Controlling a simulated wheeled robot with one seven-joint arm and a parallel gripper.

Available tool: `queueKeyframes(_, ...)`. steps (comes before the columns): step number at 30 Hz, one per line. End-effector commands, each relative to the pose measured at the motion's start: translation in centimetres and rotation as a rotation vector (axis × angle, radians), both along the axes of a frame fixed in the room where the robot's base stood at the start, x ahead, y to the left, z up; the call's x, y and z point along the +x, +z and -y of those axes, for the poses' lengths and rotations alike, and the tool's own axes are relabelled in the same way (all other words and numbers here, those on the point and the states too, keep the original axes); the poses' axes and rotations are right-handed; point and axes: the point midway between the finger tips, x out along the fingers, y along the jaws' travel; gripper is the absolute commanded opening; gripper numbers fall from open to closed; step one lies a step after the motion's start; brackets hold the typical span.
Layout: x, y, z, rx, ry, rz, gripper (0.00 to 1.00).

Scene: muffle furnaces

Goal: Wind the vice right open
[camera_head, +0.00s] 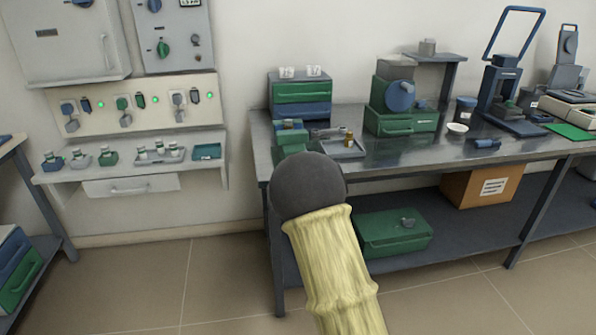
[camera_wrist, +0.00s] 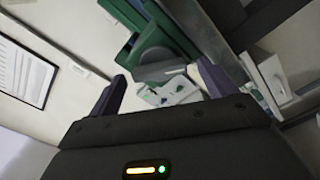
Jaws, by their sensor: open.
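My gripper (camera_wrist: 162,74) shows in the wrist view with its two dark fingers wide apart and nothing between them. Beyond the gap are a green rounded thing (camera_wrist: 152,38), a grey flat piece (camera_wrist: 160,71) and white pieces with green marks (camera_wrist: 176,92). In the head view a small green and blue block (camera_head: 290,134) at the bench's left end may be the vice, but I cannot tell for sure. My arm's dark joint and yellow sleeve stand in front of the bench, and my gripper is hidden there.
The steel bench (camera_head: 480,165) carries a grey tray (camera_head: 345,150), a green machine with a blue wheel (camera_head: 400,96) and a blue press (camera_head: 500,95). A cardboard box (camera_head: 480,188) and a green case (camera_head: 393,235) sit below. A wall shelf (camera_head: 205,178) stands left. Floor is clear between.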

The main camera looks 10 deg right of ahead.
Motion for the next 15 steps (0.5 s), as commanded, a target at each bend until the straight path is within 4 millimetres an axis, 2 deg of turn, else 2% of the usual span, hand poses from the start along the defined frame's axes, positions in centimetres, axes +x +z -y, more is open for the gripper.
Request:
queueKeyframes(8, -0.8, 0.0, 0.0, 0.001, -0.001, -0.001, 0.84)
queueKeyframes(15, -4.1, 0.1, 0.0, 0.002, -0.001, -0.001, 0.84)
